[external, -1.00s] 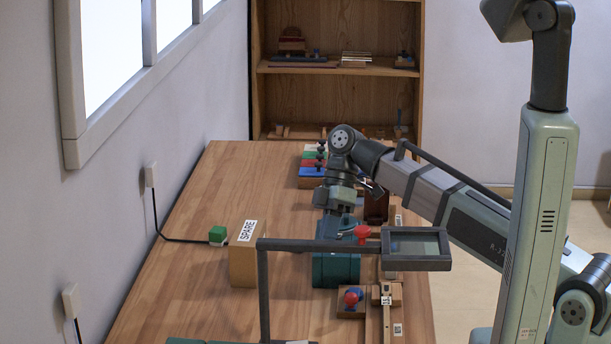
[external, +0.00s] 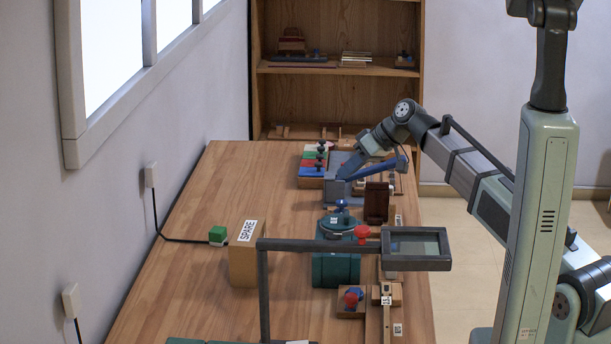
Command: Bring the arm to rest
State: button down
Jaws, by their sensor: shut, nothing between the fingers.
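My gripper (external: 350,168) is at the end of my bent arm, over the far part of the wooden table, just right of the coloured keys. It looks shut with nothing held; its fingertips are small and partly lost against the grey-blue things beside it. The keys (external: 312,165) are a row of white, green, red and blue bars with black knobs. I cannot tell whether the gripper touches anything. The elbow of my arm is raised above the table's right edge.
The table's far left is clear. A shelf (external: 336,95) stands behind.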

jog(key=w+d+f+m+t, duration=0.3)
jog(key=w+d+m, duration=0.1)
jog(key=w+d, duration=0.4)
jog(key=w+d+f+m+t, duration=0.2)
jog(key=w+d+f+m, duration=0.15)
jog(key=w+d, duration=0.45)
jog(key=d+f+m+h, duration=0.3)
jog(key=d+f+h, duration=0.1)
jog(key=d+f, duration=1.05)
jog(key=s+d+f+m+g+h, duration=0.1)
jog(key=s+d+f+g, duration=0.3)
jog(key=s+f, duration=0.85)
jog(key=s+d+f+g+h, duration=0.2)
jog(key=s+d+f, duration=0.4)
jog(key=s+f, duration=0.65)
jog(key=s+d+f+g, duration=0.2)
jog(key=s+f, duration=0.2)
jog(key=s, duration=0.5)
jog(key=s+d+f+g+h, duration=0.1)
jog(key=s+d+f+g, duration=0.1)
jog(key=s, duration=0.7)
jog(key=s+d+f+g+h, duration=0.1)
jog(key=s+d+f+g, duration=0.1)
jog(key=s+f, duration=0.4)
jog(key=s+d, duration=0.1)
jog(key=s, duration=0.2)
jog(key=shift+s+d+f+g, duration=0.15)
jog(key=shift+s+d+g, duration=0.05)
jog(key=shift+d+g, duration=0.15)
